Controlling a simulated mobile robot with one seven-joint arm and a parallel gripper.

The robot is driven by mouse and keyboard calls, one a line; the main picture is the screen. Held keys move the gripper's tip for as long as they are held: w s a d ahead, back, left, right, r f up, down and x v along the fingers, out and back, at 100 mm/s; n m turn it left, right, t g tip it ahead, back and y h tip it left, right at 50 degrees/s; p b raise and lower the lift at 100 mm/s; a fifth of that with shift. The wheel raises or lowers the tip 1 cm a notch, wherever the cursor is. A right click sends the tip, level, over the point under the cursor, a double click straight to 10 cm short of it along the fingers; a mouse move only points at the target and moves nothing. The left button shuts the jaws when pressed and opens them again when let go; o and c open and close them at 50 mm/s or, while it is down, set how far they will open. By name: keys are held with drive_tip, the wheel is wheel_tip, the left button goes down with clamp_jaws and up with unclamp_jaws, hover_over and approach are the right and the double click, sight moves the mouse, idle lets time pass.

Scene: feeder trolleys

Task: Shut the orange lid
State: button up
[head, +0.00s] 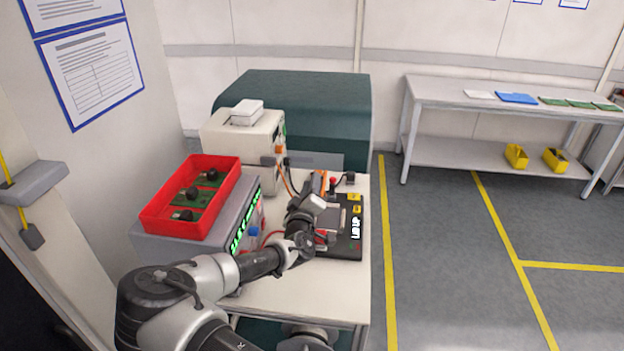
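A black test fixture (348,247) lies on the white trolley top, and its side lettering reads "LID UP". A narrow orange piece (319,181), which looks like the raised lid seen nearly edge-on, stands at the fixture's back left. My arm hides its lower part and its hinge. My gripper (326,237) is small in the head view, at the left side of the fixture, below and in front of the orange piece. Its fingers are hard to make out against the fixture, so I cannot tell whether they are open or touch anything.
A red tray (155,215) with green boards and dark round parts sits on a grey instrument (187,248) to the left. A beige machine (235,135) stands behind, with cables towards the fixture. A bench (440,92) stands back right. The trolley's front top is bare.

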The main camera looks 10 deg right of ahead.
drive_tip(key=shift+x, duration=1.1)
clamp_jaws()
